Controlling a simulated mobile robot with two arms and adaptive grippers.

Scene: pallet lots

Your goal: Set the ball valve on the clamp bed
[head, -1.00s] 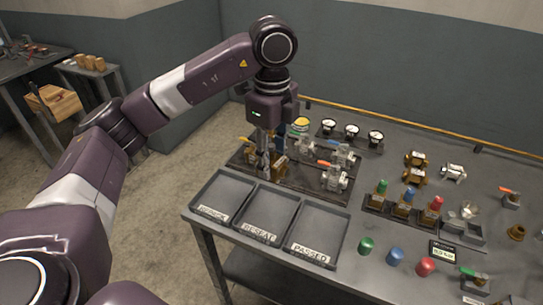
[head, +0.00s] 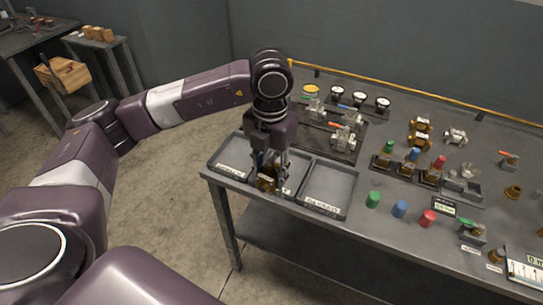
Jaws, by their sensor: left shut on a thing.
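My left gripper (head: 268,178) points down over the middle tray at the table's front left. It is shut on a brass ball valve (head: 267,184), mostly hidden by the fingers. I cannot tell whether the valve touches the tray floor. Other valves, one silver with an orange handle (head: 346,132), stand on a dark mat (head: 338,152) behind the gripper. I cannot tell for certain which fixture is the clamp bed; a small grey fixture (head: 463,190) stands right of the capped brass valves. My right gripper is not in view.
The right tray (head: 330,187) is empty; the left tray (head: 228,160) is partly hidden. Green (head: 373,199), blue (head: 400,208) and red (head: 427,218) caps stand along the front. Gauges (head: 360,99) stand at the back. A small display (head: 443,207) lies front right.

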